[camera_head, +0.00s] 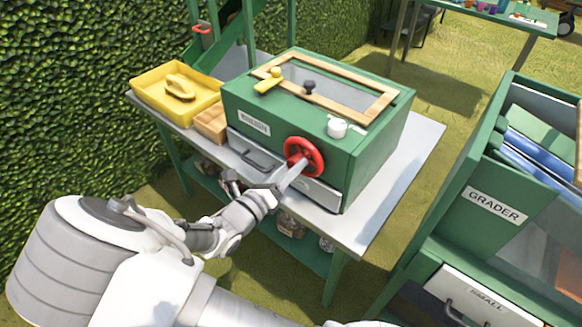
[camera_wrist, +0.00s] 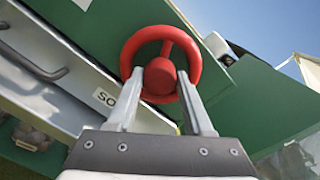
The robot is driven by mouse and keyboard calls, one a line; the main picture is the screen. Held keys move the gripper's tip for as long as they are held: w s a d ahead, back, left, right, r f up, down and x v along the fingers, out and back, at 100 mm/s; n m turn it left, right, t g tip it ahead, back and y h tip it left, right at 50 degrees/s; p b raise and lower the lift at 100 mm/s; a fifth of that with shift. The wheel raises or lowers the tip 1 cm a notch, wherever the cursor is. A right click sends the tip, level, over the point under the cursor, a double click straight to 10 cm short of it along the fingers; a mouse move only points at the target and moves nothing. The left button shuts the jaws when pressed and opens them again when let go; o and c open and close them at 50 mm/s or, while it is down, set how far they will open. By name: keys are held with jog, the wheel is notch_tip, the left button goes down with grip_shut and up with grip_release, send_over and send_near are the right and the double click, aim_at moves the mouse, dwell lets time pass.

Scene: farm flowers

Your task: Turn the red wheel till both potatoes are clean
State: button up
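The red wheel (camera_head: 304,157) is on the front of the green washer box (camera_head: 345,165). My gripper (camera_head: 294,172) reaches up to it from the lower left. In the wrist view the red wheel (camera_wrist: 160,68) fills the space ahead, and the two fingers of my gripper (camera_wrist: 160,75) stand on either side of its hub, over the lower rim. The fingers look close to the hub, but I cannot tell if they press on it. No potatoes can be made out; the box's inside is dim behind its wood-framed window (camera_head: 318,88).
A yellow tray (camera_head: 152,92) with a yellow object in it and a wooden crate (camera_head: 211,123) stand left of the box. A drawer with a handle (camera_head: 258,160) is left of the wheel. The green grader (camera_head: 480,220) stands at right. A hedge is behind at left.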

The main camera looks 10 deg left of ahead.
grip_shut()
